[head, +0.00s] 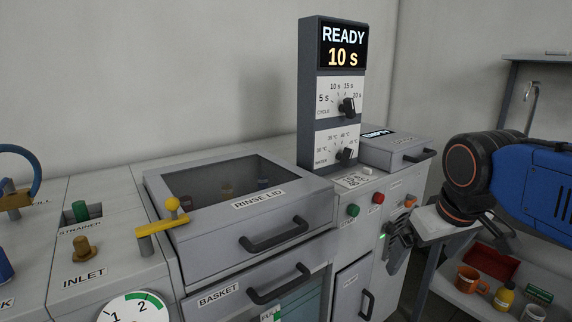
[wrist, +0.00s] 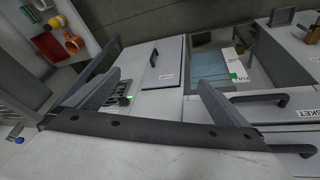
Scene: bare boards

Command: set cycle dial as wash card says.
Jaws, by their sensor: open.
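The cycle dial (head: 347,107) is a black knob on the upper white plate of the grey control column, marked 5 s, 10 s, 15 s and 20 s. Its pointer is too small to read surely. The display (head: 343,46) above reads READY and 10 s. A small white card (head: 354,180) lies at the column's foot; its print is too small to read surely. My gripper (head: 398,240) is low at the right, below and apart from the dial. In the wrist view my gripper (wrist: 158,80) is open with nothing between its fingers. The dial is not visible there.
A water dial (head: 345,154) sits just below the cycle dial. Green (head: 353,210) and red (head: 377,198) buttons are near the card. The rinse lid (head: 255,205) is left, a handled drawer unit (head: 400,148) behind right. A shelf with an orange mug (head: 470,278) stands right.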

